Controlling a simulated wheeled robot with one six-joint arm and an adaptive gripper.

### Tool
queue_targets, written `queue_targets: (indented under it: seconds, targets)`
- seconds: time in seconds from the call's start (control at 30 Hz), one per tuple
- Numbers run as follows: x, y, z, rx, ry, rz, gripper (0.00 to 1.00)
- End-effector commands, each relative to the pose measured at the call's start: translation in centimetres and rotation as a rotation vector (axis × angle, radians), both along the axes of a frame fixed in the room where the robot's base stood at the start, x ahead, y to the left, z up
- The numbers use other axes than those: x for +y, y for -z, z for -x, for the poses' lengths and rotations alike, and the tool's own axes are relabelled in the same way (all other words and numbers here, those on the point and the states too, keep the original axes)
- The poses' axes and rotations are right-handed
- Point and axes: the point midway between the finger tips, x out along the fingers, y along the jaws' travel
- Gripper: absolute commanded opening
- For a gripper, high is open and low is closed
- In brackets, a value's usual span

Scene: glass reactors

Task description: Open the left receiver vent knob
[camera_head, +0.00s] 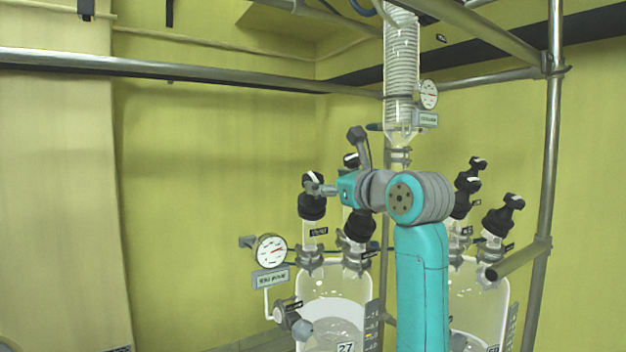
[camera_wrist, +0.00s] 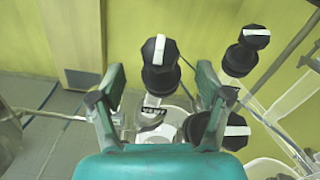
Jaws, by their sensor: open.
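The left receiver (camera_head: 335,290) is a clear glass vessel with several black knobs on top. Its leftmost knob (camera_head: 312,207) has a white mark and stands upright. My gripper (camera_head: 324,189) is at this knob's top, reaching in from the right. In the wrist view, my gripper (camera_wrist: 160,82) is open, and a black knob (camera_wrist: 160,55) with a white stripe shows between the fingers, with gaps on both sides. A small label (camera_wrist: 152,115) below it is upside down and hard to read. Whether the fingers reach the knob's depth is unclear.
Another knob (camera_wrist: 228,130) is close by my right finger, partly hidden; a third (camera_wrist: 243,52) stands farther right. A pressure gauge (camera_head: 271,250) is left of the receiver. A right receiver (camera_head: 478,300) stands behind my arm. Metal frame bars (camera_head: 190,68) cross above.

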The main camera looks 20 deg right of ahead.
Motion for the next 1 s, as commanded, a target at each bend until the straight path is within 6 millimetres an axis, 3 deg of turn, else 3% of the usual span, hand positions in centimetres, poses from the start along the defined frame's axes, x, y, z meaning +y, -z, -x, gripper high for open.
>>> queue_targets:
  seconds: [0.2,0.4,0.8,1.0]
  targets:
    - [1.1,0.0,-3.7,0.001,-0.002,0.000,0.76]
    - [1.7,0.0,-5.7,0.000,-0.001,0.002,0.76]
    - [1.8,0.0,-6.3,-0.001,0.000,0.002,0.76]
    - [1.8,0.0,-6.3,-0.001,0.000,0.002,0.26]
